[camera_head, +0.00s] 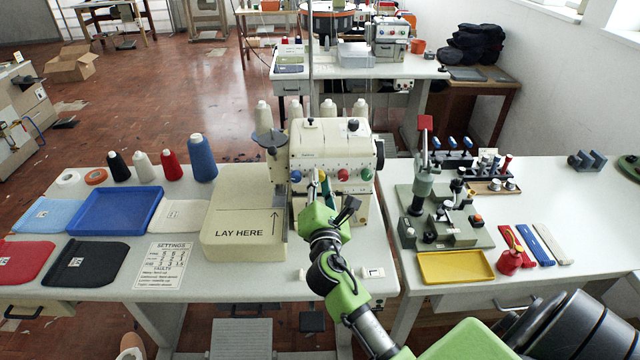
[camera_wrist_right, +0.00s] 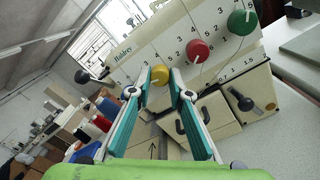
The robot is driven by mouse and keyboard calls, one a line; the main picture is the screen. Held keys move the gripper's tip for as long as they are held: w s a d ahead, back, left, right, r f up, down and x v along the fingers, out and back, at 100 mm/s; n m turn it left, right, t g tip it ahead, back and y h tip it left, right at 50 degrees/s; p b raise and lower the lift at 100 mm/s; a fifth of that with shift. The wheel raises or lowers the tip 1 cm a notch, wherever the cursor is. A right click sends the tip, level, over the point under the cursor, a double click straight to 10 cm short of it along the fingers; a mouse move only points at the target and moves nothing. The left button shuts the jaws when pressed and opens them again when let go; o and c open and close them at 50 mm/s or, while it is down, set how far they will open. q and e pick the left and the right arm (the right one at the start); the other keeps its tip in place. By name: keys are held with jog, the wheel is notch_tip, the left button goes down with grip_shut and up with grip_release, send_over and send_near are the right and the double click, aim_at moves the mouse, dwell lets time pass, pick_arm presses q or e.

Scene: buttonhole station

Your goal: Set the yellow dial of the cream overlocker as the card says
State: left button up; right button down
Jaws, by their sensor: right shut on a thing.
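The cream overlocker (camera_head: 331,140) stands on the white table. A row of blue, yellow, red and green dials runs along its front. In the right wrist view the yellow dial (camera_wrist_right: 160,73) sits between the fingertips, with the red dial (camera_wrist_right: 196,51) and green dial (camera_wrist_right: 242,21) to its right. My right gripper (camera_wrist_right: 161,80) is shut on the yellow dial; in the head view my green right arm reaches up to the machine and mostly hides that dial. The settings card (camera_head: 164,266) lies on the table at left; its small lines are too blurred to read. My left gripper is out of view.
The cream "LAY HERE" plate (camera_head: 238,245) adjoins the machine on the left. A blue tray (camera_head: 115,211), cloths and thread cones stand further left. On the right table are a grey-green fixture (camera_head: 445,220) and a yellow tray (camera_head: 456,267). A black lever (camera_wrist_right: 243,100) is below the dials.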

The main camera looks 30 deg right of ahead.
jog(key=c, duration=1.9)
grip_release()
jog(key=v, duration=1.2)
jog(key=shift+a, duration=0.1)
jog(key=shift+f, duration=0.1)
